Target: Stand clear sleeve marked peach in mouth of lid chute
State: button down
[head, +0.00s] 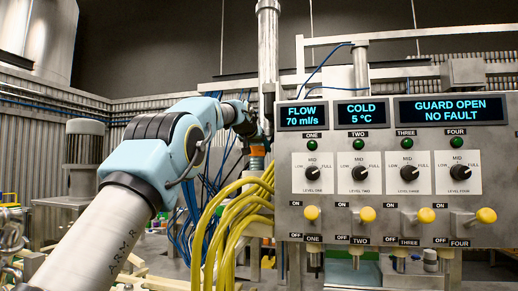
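I cannot make out a clear sleeve marked peach or a lid chute mouth in the head view. My blue and white arm reaches from the lower left to the middle.
A grey control panel (395,264) with knobs, yellow-tipped switches and lit displays fills the right; one display reads "GUARD OPEN NO FAULT". Thick yellow cables (222,225) arch up to its left side, with blue cables (187,222) behind. A steel column (268,50) rises behind.

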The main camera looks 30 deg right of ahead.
grip_release()
jog(key=shift+r, duration=0.3)
jog(key=b+v, duration=0.5)
jog(key=v, duration=0.7)
jog(key=shift+r, duration=0.3)
